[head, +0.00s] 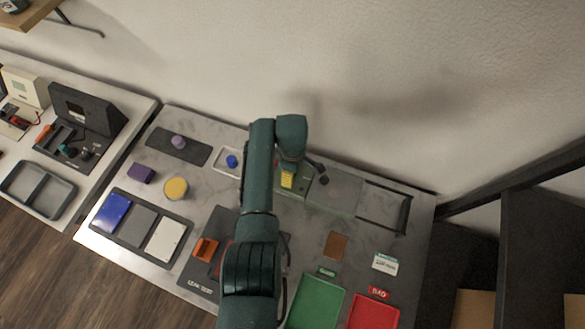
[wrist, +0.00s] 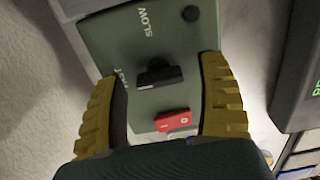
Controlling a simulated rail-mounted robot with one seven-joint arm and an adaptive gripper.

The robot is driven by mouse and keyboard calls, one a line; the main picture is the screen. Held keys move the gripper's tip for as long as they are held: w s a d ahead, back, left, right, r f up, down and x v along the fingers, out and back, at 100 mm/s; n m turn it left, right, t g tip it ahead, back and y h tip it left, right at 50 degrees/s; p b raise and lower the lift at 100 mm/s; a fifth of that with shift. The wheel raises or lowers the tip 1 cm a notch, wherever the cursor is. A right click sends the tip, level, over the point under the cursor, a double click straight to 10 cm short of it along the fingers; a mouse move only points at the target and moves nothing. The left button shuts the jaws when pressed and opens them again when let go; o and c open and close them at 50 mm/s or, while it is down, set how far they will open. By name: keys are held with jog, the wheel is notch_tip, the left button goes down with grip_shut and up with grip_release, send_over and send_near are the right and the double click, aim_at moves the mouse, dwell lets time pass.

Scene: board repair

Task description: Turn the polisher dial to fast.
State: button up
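The polisher's green panel (wrist: 110,35) fills the middle of the wrist view. It carries a "SLOW" label (wrist: 149,17) at the top and a second label at the left, partly hidden by a finger, ending in "ST". The black dial (wrist: 158,76) lies between my fingers, its bar roughly crosswise in the picture; I cannot tell its exact setting. My gripper (wrist: 161,73) is open, one yellow finger on each side of the dial with visible gaps. In the head view my gripper (head: 288,179) is over the green polisher (head: 303,186), and the dial is hidden there.
A red rocker switch (wrist: 172,120) sits below the dial, between my fingers. A small black knob (wrist: 191,13) is at the panel's top. A dark device (wrist: 298,80) with green characters stands at the right. In the head view, green (head: 316,300) and red (head: 374,313) trays lie at the front.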

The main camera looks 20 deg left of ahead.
notch_tip(320, 180, up, 12)
dwell(0.6)
